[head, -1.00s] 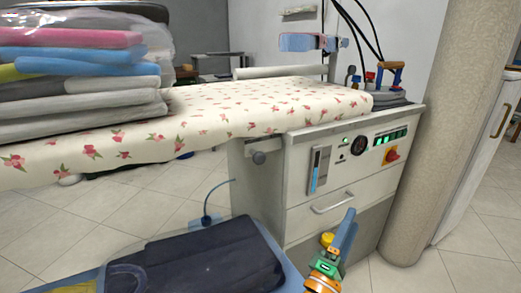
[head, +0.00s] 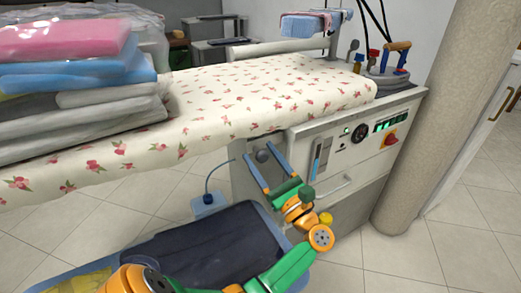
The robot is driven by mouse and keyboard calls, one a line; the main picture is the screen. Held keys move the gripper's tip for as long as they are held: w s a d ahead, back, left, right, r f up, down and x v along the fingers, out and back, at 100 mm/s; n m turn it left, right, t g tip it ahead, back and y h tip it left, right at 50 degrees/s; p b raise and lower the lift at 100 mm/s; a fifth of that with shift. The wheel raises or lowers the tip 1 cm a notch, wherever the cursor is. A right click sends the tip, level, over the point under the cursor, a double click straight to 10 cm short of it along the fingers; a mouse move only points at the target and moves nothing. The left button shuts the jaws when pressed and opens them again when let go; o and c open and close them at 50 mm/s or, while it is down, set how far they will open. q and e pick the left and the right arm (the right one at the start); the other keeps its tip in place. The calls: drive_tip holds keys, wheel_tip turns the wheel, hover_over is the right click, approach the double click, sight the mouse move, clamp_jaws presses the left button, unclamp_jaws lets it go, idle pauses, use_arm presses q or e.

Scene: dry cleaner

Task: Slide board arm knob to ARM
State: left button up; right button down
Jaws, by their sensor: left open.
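No ARM marking is readable. My right gripper is not in view.
A control panel with a blue slot (head: 320,155) is right of the gripper. A dark garment (head: 215,250) lies below. A column (head: 430,130) stands right.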

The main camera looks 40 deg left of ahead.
use_arm(q)
clamp_jaws()
idle(1.4)
